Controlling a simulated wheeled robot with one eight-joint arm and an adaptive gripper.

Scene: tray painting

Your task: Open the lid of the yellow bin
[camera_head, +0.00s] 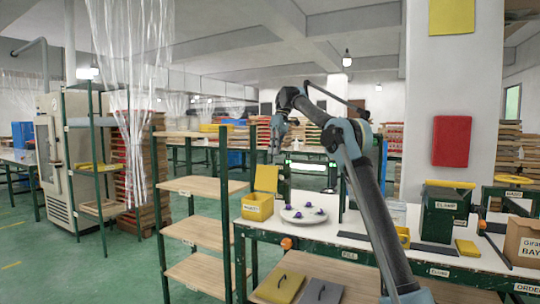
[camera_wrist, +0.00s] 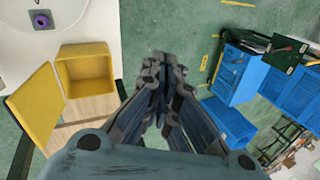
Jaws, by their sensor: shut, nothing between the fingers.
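The yellow bin (camera_head: 257,212) stands at the left end of the white-topped table, its open top showing. Its yellow lid (camera_head: 266,178) stands raised at the bin's back edge. In the wrist view the bin (camera_wrist: 110,72) is seen from above, empty inside, with the lid (camera_wrist: 37,104) swung out beside it. My gripper (camera_head: 274,154) hangs above the bin and lid in the head view, clear of both. In the wrist view my gripper (camera_wrist: 161,62) is shut and empty, to the right of the bin, with floor behind its fingertips.
A round white plate (camera_head: 292,218) with several purple pieces lies right of the bin. A wooden shelf rack (camera_head: 193,230) stands to the left. A dark green box (camera_head: 441,220) stands on the table's right part. Blue crates (camera_wrist: 237,75) show beyond the gripper.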

